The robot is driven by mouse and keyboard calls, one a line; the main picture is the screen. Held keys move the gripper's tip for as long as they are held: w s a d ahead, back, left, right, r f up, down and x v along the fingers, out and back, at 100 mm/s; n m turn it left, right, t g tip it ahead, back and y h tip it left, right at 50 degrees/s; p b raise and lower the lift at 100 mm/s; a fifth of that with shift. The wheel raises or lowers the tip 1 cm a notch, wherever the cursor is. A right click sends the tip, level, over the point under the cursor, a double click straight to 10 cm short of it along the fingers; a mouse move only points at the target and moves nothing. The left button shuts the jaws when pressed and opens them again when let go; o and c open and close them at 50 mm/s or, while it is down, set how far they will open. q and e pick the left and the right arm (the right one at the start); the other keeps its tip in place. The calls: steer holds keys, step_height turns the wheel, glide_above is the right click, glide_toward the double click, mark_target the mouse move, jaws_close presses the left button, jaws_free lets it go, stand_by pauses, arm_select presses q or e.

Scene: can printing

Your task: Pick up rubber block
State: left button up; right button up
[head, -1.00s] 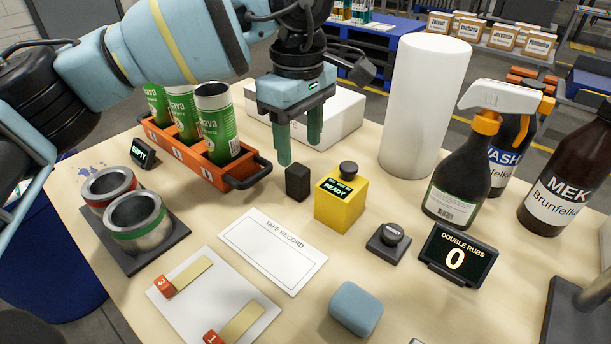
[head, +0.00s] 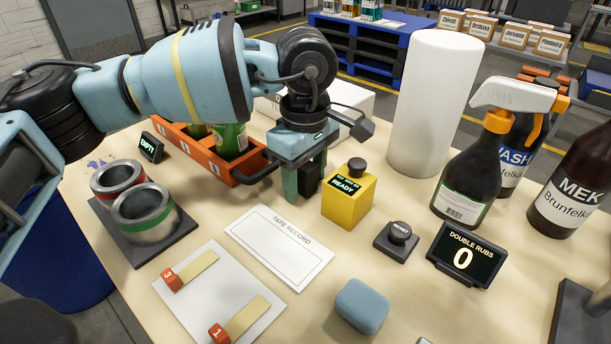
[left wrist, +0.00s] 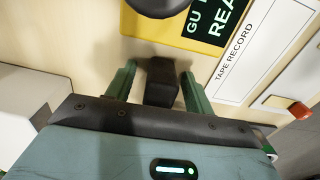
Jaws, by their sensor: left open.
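The rubber block, a small black upright block (head: 308,180), stands on the table just left of the yellow box. My left gripper (head: 304,183) points down over it, open, with its green fingers on either side. In the left wrist view, the black block (left wrist: 161,84) sits between the two fingers (left wrist: 158,76), with a narrow gap visible at each side. Its lower part is partly hidden by a finger in the head view. My right gripper is not in view.
The yellow box (head: 346,203) with a black knob stands close right of the block. An orange can carrier (head: 200,152) is close left. A tape record sheet (head: 280,245), a blue-grey rounded block (head: 361,306) and a reset button (head: 397,240) lie nearer. A white cylinder (head: 430,105) stands behind right.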

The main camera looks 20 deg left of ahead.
arm_select(q)
steer(key=c, duration=1.1)
steer(key=shift+r, duration=0.45)
step_height(320, 180, up, 3)
steer(key=shift+s+f, duration=0.1)
steer(key=shift+s, duration=0.05)
steer(key=s, duration=0.5)
steer(key=s+d+r, duration=0.1)
steer(key=s, duration=0.4)
steer(key=s+d, duration=0.1)
steer(key=s, duration=0.4)
steer(key=shift+s+d+r+b, duration=0.15)
steer(key=shift+s+b, duration=0.1)
steer(key=shift+b, duration=0.05)
